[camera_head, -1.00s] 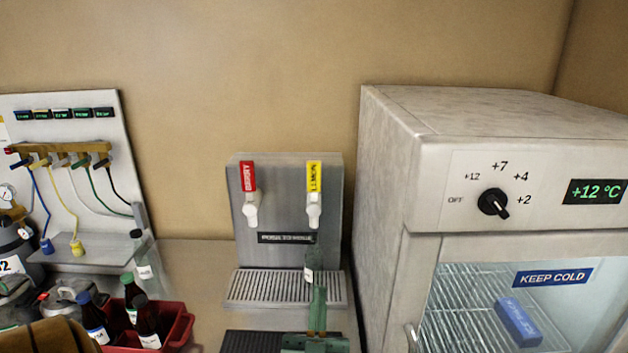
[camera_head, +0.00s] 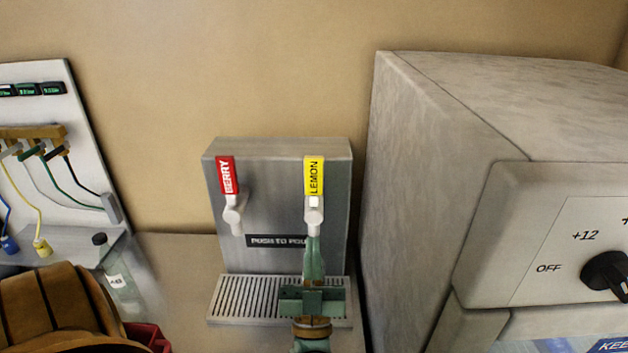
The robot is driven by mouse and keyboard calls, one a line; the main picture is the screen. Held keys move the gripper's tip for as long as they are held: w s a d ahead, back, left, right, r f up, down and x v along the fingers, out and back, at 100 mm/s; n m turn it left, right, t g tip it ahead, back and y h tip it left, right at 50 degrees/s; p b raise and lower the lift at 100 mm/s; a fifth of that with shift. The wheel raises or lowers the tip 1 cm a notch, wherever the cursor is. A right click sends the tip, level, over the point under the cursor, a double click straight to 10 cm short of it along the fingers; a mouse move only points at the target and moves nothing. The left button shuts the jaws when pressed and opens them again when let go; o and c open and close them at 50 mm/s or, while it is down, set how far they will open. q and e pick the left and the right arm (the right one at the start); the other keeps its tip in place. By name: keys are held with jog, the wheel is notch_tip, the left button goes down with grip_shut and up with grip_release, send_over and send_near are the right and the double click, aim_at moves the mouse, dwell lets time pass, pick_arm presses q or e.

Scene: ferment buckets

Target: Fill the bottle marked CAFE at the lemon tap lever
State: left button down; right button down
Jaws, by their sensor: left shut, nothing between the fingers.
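The lemon tap lever (camera_head: 314,178) is yellow and stands upright on the right of the steel dispenser (camera_head: 280,205), above a white spout. My left gripper (camera_head: 314,242) is green and shut with nothing between its fingers. Its tips overlap the view just below the lemon spout; whether they touch it I cannot tell. I cannot make out a bottle marked CAFE. The space under the lemon spout is largely hidden by my gripper. A clear bottle with a dark cap (camera_head: 122,280) stands at left; its small label is not clearly legible. My right gripper is not in view.
The red berry lever (camera_head: 226,175) is left of the lemon one. A slotted drip tray (camera_head: 245,300) lies below. A grey cabinet with a dial (camera_head: 440,180) stands close at right. A hose panel (camera_head: 45,100) and part of a red crate (camera_head: 150,334) are at left.

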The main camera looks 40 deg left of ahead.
pick_arm(q)
jog(key=p, duration=0.4)
send_near(314, 165)
notch_tip(314, 165, up, 5)
jog(key=shift+w+a+f, duration=0.25)
jog(key=shift+w+a, duration=0.4)
jog(key=shift+w, duration=0.15)
jog(key=shift+w+a+f, duration=0.25)
jog(key=shift+w+a, duration=0.45)
jog(key=shift+w, duration=0.05)
